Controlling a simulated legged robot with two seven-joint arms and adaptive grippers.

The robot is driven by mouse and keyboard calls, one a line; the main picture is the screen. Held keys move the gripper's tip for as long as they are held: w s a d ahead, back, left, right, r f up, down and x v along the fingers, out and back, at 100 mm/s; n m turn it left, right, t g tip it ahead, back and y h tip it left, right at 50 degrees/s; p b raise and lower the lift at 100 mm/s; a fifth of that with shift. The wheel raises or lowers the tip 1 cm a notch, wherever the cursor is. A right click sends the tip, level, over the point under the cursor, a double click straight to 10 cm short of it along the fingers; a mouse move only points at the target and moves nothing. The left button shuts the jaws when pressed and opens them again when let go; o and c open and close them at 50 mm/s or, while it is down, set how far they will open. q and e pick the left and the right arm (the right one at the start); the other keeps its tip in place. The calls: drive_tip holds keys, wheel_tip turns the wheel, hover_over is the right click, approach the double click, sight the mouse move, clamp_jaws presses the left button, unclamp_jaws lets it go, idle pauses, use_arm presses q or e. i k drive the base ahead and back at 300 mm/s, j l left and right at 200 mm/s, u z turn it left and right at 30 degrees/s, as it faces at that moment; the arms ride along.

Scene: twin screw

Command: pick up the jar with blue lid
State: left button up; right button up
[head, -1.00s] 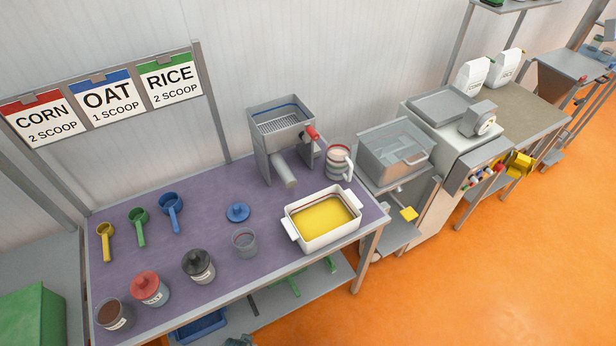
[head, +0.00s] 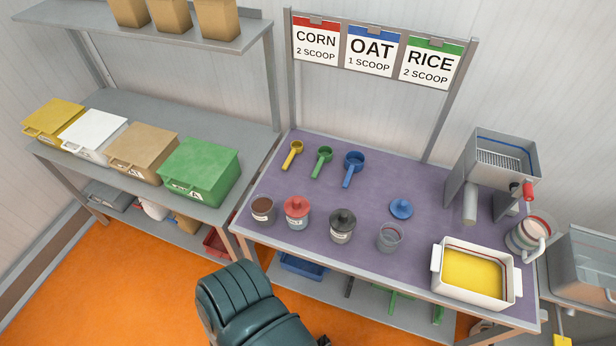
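A clear glass jar (head: 390,237) without a lid stands on the purple table near its front edge, in the head view. It looks empty. A blue lid (head: 401,209) with a knob lies on the table just behind it, apart from the jar. No jar wearing a blue lid shows. Neither of my grippers is in view.
Left of the clear jar stand a black-lidded jar (head: 342,227), a red-lidded jar (head: 297,213) and a brown-topped jar (head: 262,211). Yellow, green and blue scoops lie behind. A white tub (head: 440,277) of yellow contents and a metal machine (head: 463,192) stand right.

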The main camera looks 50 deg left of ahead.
sight(262, 207)
drive_tip(key=k+j+u, duration=0.15)
drive_tip(key=u, duration=1.9)
drive_tip(key=z, duration=1.35)
drive_tip(key=u, duration=1.35)
